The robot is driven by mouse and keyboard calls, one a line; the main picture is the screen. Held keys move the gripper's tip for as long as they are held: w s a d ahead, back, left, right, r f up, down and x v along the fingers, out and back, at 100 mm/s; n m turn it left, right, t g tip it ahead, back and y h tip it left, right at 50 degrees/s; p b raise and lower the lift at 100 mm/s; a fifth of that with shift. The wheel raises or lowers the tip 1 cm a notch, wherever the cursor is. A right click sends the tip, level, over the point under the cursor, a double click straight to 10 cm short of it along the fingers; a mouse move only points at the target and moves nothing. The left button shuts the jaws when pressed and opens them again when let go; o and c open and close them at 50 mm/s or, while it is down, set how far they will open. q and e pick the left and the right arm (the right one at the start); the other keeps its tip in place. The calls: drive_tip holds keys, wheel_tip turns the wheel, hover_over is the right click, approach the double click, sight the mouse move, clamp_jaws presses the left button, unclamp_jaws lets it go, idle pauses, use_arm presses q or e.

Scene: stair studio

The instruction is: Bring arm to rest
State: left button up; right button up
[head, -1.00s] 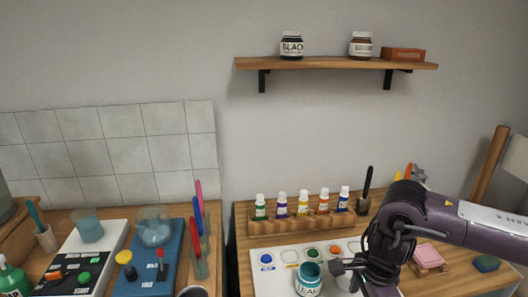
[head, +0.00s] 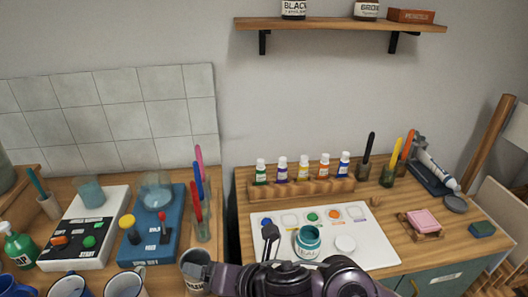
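My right arm lies across the bottom edge of the head view, in front of the white palette tray (head: 375,225). Its dark gripper end (head: 270,245) seems to show near the tray's front left, but the fingers are too unclear to tell open from shut. No held object can be made out. My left gripper is not in view. A teal jar (head: 307,243) stands upright on the tray with its top open. A white round lid (head: 345,244) lies to its right, apart from the arm.
Paint bottles (head: 303,170) stand in a wooden rack (head: 300,190) behind the tray. Left are a blue board (head: 150,245), a cup (head: 195,262) close to my arm, and mugs (head: 125,286). A pink sponge (head: 422,219) sits right. A shelf (head: 340,25) hangs above.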

drive_tip(key=w+d+f+m+t+h, duration=0.1)
drive_tip(key=w+d+m+t+h, duration=0.25)
drive_tip(key=d+m, duration=1.15)
drive_tip(key=s+d+f+m+g+h, duration=0.6)
drive_tip(key=s+d+f+m, duration=0.65)
drive_tip(key=m, duration=0.75)
wheel_tip(320, 180, down, 26)
drive_tip(key=s+d+g, duration=0.1)
drive_tip(key=d+g, duration=0.1)
drive_tip(key=s+d+f, duration=0.3)
drive_tip(key=s+f, duration=1.7)
drive_tip(key=shift+s+f+g, duration=0.25)
drive_tip(key=shift+f+g, duration=0.05)
drive_tip(key=shift+g, duration=0.15)
